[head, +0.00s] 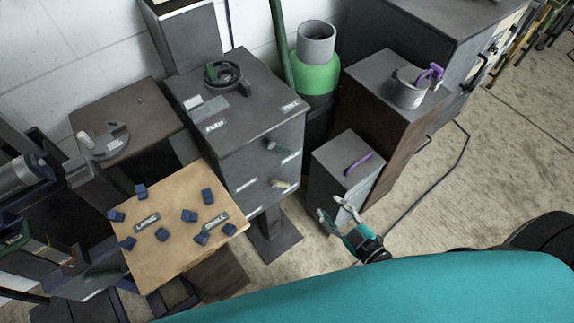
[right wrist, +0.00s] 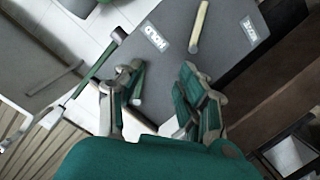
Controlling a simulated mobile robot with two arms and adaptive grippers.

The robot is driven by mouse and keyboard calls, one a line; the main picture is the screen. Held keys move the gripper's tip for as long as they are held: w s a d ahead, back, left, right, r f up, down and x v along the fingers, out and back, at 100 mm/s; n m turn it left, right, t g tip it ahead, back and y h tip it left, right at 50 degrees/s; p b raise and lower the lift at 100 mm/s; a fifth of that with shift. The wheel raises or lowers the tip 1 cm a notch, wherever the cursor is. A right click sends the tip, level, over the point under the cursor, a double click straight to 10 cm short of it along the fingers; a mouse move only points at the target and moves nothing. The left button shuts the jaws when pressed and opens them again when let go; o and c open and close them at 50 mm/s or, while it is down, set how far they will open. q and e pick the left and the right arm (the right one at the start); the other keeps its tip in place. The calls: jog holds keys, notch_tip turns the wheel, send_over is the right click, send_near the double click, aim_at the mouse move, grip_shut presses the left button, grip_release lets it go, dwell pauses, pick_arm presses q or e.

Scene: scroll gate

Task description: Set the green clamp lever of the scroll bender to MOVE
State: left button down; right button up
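The scroll bender is the dark grey cabinet (head: 228,155) in the middle of the head view. Its green clamp lever (head: 278,146) sits high on the front face and points to the right. A cream lever (head: 281,184) is below it. My right gripper (head: 338,213) is open and empty, low and to the right of the levers, apart from them. In the right wrist view its fingers (right wrist: 162,82) are spread before a grey face with a HOLD label (right wrist: 155,38), a second label (right wrist: 250,30) and the cream lever (right wrist: 200,27). My left gripper is not in view.
A small grey box with a purple handle (head: 358,164) stands just behind my right gripper. A wooden board (head: 165,260) with several blue blocks is at the left. A taller cabinet with a purple-handled ring (head: 410,92) is behind. Floor (head: 480,185) is clear at the right.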

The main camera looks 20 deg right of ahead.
notch_tip(320, 180, up, 6)
jog(key=a+n+t+y, duration=0.2)
send_near(285, 151)
jog(key=x, duration=0.9)
jog(key=shift+s+r, duration=0.1)
jog(key=shift+r, duration=0.05)
grip_shut()
